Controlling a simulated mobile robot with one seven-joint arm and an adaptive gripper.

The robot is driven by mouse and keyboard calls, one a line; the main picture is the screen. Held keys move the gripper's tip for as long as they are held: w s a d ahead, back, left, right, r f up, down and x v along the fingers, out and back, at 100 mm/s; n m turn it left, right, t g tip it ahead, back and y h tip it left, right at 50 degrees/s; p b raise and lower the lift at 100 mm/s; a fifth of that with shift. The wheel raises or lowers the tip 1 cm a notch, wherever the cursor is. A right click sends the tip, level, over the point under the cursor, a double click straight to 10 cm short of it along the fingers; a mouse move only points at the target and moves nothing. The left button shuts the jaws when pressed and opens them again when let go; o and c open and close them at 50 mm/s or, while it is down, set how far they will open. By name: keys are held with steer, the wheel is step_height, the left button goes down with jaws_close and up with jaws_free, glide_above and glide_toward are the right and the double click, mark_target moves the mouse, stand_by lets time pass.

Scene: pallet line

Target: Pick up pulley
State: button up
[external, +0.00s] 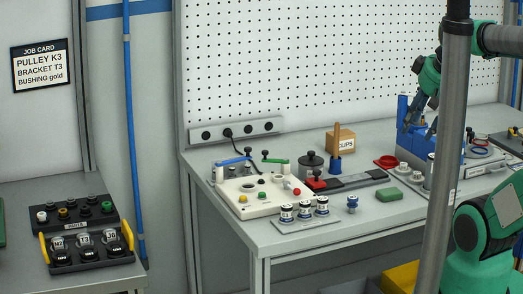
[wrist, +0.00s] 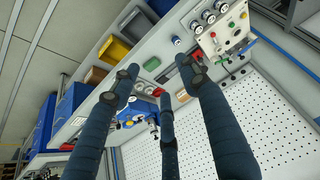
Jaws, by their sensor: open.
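Three small dark-and-white round pieces (external: 304,209) stand in a row on a grey plate in front of the cream panel; they may be pulleys, but their labels are too small to read. They also show at the top of the wrist view (wrist: 208,16). A single blue-and-white piece (external: 352,203) stands just right of them. A job card (external: 40,65) reads PULLEY K3, BRACKET T3, BUSHING gold. My gripper (external: 421,118) is open and empty, above the blue fixture at the right, well apart from the round pieces. In the wrist view its fingers (wrist: 160,85) are spread.
The cream panel (external: 245,203) has handles and coloured buttons. A green block (external: 389,194), a black pot (external: 312,164) and a CLIPS box (external: 341,139) share the bench. A dark tray (external: 92,267) of labelled parts sits on the left bench. A grey pole (external: 445,150) crosses the external view.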

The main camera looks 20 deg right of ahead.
stand_by(0.3)
steer(key=w+a+r+p, duration=0.1)
steer(key=w+a+r, duration=0.15)
steer(key=w, duration=0.25)
steer(key=w+a+r+g+p, duration=0.1)
steer(key=w+a+r+p, duration=0.1)
steer(key=w+a, duration=0.25)
steer(key=w+a+r+p, duration=0.1)
steer(key=w+a+r, duration=0.2)
steer(key=w, duration=0.3)
steer(key=w+a+f+g+y+p, duration=0.1)
steer(key=w+a+p, duration=0.1)
steer(key=w+a, duration=0.6)
steer(key=w+a+f+g+p, duration=0.1)
steer(key=w+a+p, duration=0.3)
steer(key=a, duration=0.7)
steer(key=w+a+f+p, duration=0.25)
steer(key=a+f, duration=0.25)
steer(key=a, duration=0.7)
steer(key=w+a+f+p, duration=0.1)
steer(key=w+a+f, duration=0.3)
steer(key=a, duration=0.7)
steer(key=s+a+f+g+h+p, duration=0.1)
steer(key=s+a+f, duration=0.6)
steer(key=a+f, duration=0.9)
steer(key=a+p, duration=0.1)
steer(key=a, duration=0.1)
steer(key=shift+s+a+p, duration=0.15)
steer(key=shift+a+p, duration=0.15)
steer(key=shift+p, duration=0.1)
